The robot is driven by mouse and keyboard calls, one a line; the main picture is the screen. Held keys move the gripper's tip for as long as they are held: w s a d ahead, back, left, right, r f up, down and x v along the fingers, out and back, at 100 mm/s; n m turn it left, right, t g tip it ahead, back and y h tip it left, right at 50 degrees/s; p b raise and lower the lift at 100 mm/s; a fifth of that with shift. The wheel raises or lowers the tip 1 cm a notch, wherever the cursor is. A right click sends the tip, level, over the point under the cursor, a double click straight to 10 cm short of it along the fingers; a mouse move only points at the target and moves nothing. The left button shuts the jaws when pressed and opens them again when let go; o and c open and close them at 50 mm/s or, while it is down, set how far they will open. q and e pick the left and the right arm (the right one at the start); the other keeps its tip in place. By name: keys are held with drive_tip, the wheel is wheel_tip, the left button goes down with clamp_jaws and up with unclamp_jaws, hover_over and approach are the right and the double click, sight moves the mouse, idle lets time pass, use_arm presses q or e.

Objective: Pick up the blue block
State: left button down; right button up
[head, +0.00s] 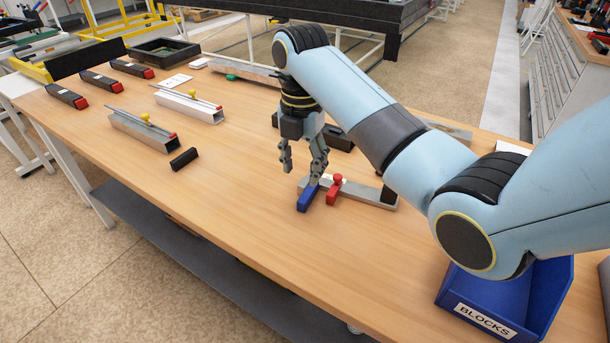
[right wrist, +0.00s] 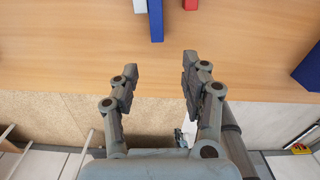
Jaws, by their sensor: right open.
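The blue block (head: 308,198) lies on the wooden table, close beside a red knobbed piece (head: 334,190). In the right wrist view the blue block (right wrist: 155,18) shows at the top edge, its far end cut off by the frame, ahead of the fingers. My right gripper (head: 302,168) is open and empty, pointing down just behind and above the block in the head view. In the right wrist view the space between its fingertips (right wrist: 160,66) is clear, and the block lies beyond it. My left gripper is not in view.
A metal bar (head: 372,199) lies by the red piece. A blue bin labelled BLOCKS (head: 485,318) stands at the right front. Metal channels (head: 145,131), a small black block (head: 184,159) and red-ended black bars (head: 66,97) lie left. The front middle of the table is bare.

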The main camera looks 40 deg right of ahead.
sight(303, 200)
drive_tip(key=shift+w+d+f, duration=0.2)
drive_tip(key=shift+w+f, duration=0.05)
drive_tip(key=shift+f, duration=0.3)
drive_tip(key=f, duration=0.3)
drive_tip(key=shift+s+a+f, duration=0.15)
drive_tip(key=shift+a+f, duration=0.05)
drive_tip(key=shift+f, duration=0.35)
drive_tip(key=f, duration=0.5)
drive_tip(key=shift+w+d, duration=0.3)
drive_tip(key=shift+c, duration=2.7)
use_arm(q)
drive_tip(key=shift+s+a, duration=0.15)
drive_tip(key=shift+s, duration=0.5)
use_arm(e)
clamp_jaws()
